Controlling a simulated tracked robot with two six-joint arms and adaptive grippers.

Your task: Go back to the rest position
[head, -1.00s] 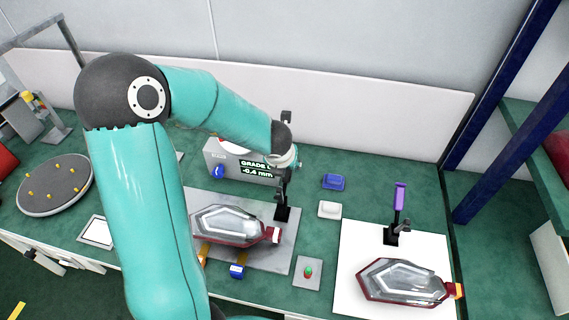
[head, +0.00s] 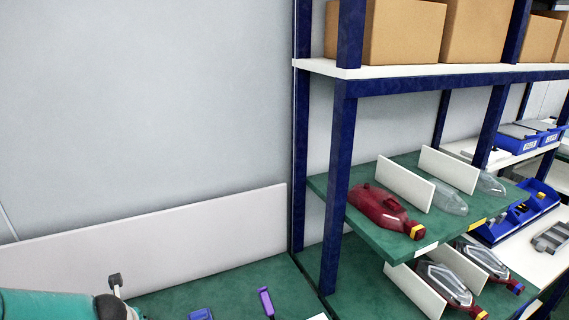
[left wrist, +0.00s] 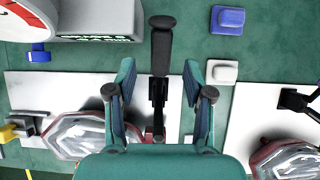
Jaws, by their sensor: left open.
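I cannot tell how far below the fingers the stand is. No object shows gripped between the fingers. A clear tail lamp with a red edge (left wrist: 80,137) lies at the lower left, and another (left wrist: 285,160) at the lower right, both partly cut off. In the head view only part of my teal left arm shows at the lower left. My right gripper is not in view.
A blue-framed shelf (head: 338,190) holds a red lamp housing (head: 385,210), clear lenses and more lamps, with cardboard boxes (head: 400,30) above. A purple-handled tool (head: 266,302) stands on the green bench. A blue block (left wrist: 227,20) and a white block (left wrist: 222,71) lie nearby.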

